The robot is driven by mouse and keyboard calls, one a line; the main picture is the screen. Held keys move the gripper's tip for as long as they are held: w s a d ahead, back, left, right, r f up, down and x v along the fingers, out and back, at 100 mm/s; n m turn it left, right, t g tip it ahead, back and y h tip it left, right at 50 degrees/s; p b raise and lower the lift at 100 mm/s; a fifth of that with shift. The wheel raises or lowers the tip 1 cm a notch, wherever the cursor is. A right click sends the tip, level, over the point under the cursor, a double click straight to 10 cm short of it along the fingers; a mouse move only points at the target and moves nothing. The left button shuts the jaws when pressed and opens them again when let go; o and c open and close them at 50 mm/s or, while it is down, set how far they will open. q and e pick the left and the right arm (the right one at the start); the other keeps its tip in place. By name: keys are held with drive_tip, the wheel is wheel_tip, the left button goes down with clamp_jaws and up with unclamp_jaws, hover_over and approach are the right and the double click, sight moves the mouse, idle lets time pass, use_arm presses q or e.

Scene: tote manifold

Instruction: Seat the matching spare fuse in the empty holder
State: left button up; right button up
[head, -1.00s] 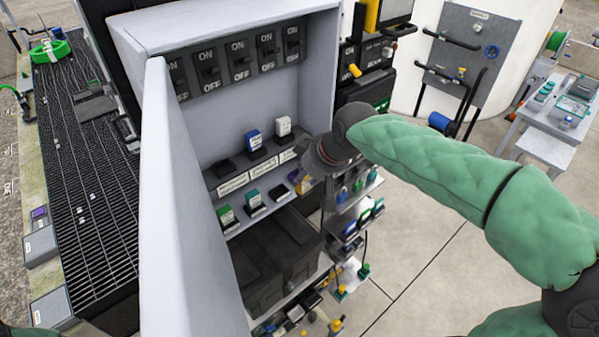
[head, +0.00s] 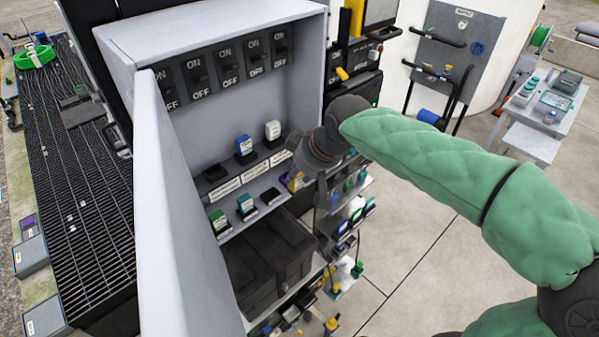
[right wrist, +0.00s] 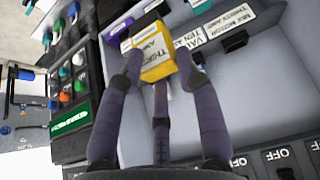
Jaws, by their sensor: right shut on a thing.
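My right gripper (head: 304,176) is at the right side of the open grey cabinet (head: 215,20), by its fuse shelves. In the right wrist view it is shut on a yellow fuse (right wrist: 156,56) with a white label starting "THIRTY". The fuse shows only partly in the head view (head: 295,181). On the upper shelf are an empty black holder (head: 215,172), a blue fuse (head: 243,145) and a white fuse (head: 272,130). On the lower shelf are a green fuse (head: 218,219), a teal fuse (head: 246,203) and an empty holder (head: 270,196). My left gripper is out of view.
The cabinet door (head: 180,200) stands open at the left. Several ON/OFF switches (head: 227,66) line the cabinet's top. A rack of coloured fuses (head: 350,205) stands just right of the cabinet, close to my arm. Black boxes (head: 265,262) sit below the shelves.

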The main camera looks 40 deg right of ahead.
drive_tip(key=shift+s+r, duration=0.1)
idle(0.3)
drive_tip(key=shift+s+d+b, duration=0.2)
drive_tip(key=shift+s+b, duration=0.6)
drive_tip(key=shift+s, duration=1.15)
drive_tip(key=shift+s+d+b, duration=0.15)
drive_tip(key=shift+s+b, duration=0.6)
drive_tip(key=shift+s, duration=1.2)
drive_tip(key=shift+r, duration=0.1)
